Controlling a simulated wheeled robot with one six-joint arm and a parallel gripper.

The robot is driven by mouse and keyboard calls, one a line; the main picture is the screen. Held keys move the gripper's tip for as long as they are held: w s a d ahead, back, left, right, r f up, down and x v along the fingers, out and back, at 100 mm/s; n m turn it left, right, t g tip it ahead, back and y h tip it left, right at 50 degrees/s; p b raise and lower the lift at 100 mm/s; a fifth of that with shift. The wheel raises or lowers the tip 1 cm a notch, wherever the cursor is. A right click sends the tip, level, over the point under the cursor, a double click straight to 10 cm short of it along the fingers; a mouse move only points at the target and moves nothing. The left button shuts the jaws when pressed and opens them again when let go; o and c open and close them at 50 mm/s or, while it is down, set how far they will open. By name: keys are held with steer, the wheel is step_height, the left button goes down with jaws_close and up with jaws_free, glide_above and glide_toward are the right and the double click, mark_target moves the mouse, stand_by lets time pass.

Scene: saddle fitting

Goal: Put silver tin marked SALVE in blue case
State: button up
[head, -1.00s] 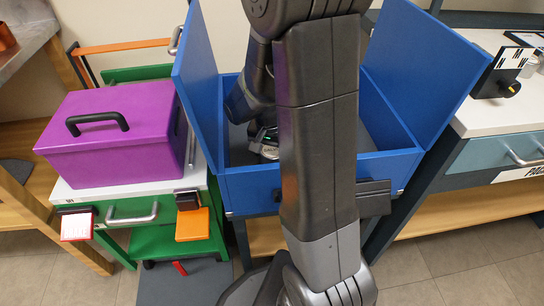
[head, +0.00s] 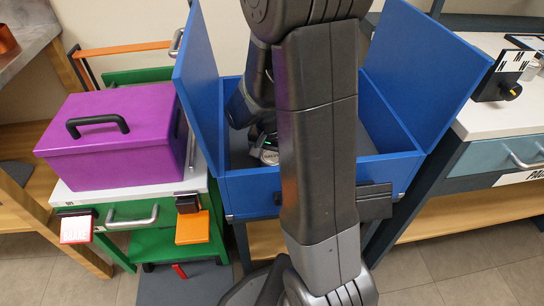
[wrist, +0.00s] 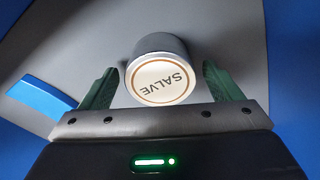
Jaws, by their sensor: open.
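The silver tin marked SALVE (wrist: 162,77) stands on the grey floor of the blue case, lid up, in the wrist view. My gripper (wrist: 160,88) is open, with a green finger on each side of the tin and a visible gap to each. In the head view the blue case (head: 268,193) stands open with its flaps raised. The tin (head: 270,157) shows small inside it, partly hidden by my arm, with my gripper (head: 264,140) over it.
A purple box with a black handle (head: 110,145) sits on the white-topped green cart to the left. A white counter (head: 500,118) with a drawer stands to the right. The case's blue flaps (head: 425,70) rise around my arm. In the wrist view a blue piece (wrist: 40,97) lies at the left.

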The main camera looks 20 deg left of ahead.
mark_target(271, 160)
step_height(271, 160, up, 12)
steer(key=s+p, duration=0.1)
steer(key=p, duration=0.2)
steer(key=shift+s+f, duration=0.2)
steer(key=shift+f, duration=0.05)
steer(key=shift+d+p, duration=0.15)
steer(key=shift+p, duration=0.15)
